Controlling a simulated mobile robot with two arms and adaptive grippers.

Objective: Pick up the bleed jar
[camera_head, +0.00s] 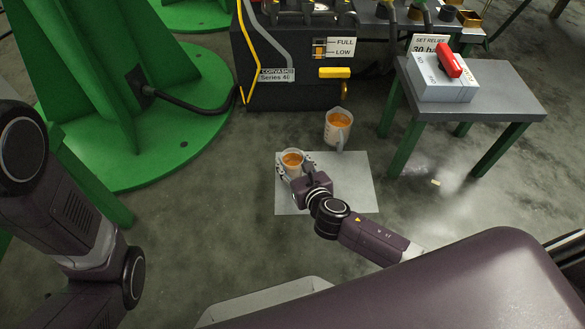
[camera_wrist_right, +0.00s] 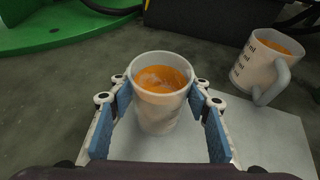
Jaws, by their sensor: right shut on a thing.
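The bleed jar (camera_head: 292,160) is a small whitish cup with orange liquid in it. It stands upright at the upper left of a pale grey mat (camera_head: 350,185) on the floor. My right gripper (camera_head: 296,166) is shut on the jar, its fingers on both sides. In the right wrist view the jar (camera_wrist_right: 160,95) sits between the blue finger pads, and its lower part shows above the palm. I cannot tell whether its base touches the mat. My left arm shows at the left of the head view, but its gripper is not in view.
A measuring jug (camera_head: 338,128) with orange liquid and a handle stands just behind the mat. A black machine (camera_head: 290,75) with a yellow lever is behind it. A grey table (camera_head: 510,92) with green legs bears a box with a red switch. A green stand (camera_head: 180,110) is at left.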

